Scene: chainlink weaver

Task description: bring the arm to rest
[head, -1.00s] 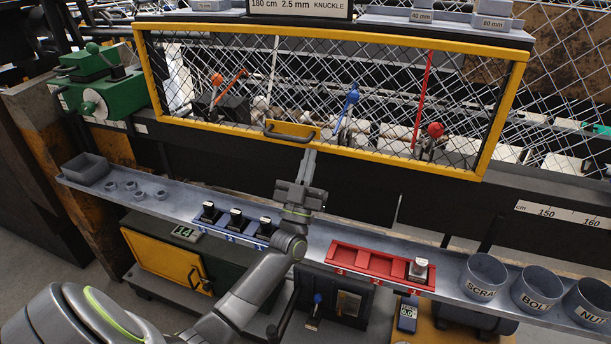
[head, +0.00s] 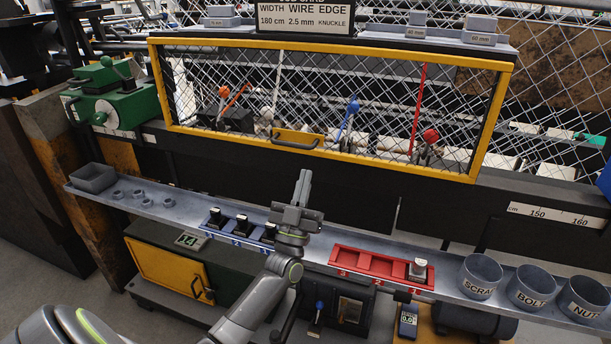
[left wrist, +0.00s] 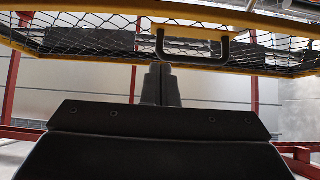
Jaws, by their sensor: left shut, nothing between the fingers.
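My left gripper (head: 304,180) is in the middle of the head view, fingers together and pointing up, with nothing between them. It stands in front of the machine's dark beam, below and apart from the handle (head: 296,142) of the yellow-framed mesh guard (head: 330,155). In the left wrist view its shut fingers (left wrist: 161,72) point toward the guard's black handle (left wrist: 193,60), which hangs on the yellow frame. My left arm reaches in from the lower left of the head view. My right gripper is not in view.
Below runs a grey shelf (head: 140,205) with a blue holder (head: 236,240) of black pieces, a red tray (head: 375,263) with one grey piece, and bins marked SCRAP (head: 480,278), BOLT (head: 528,288) and NUT (head: 583,298). A green machine part (head: 113,92) stands at left.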

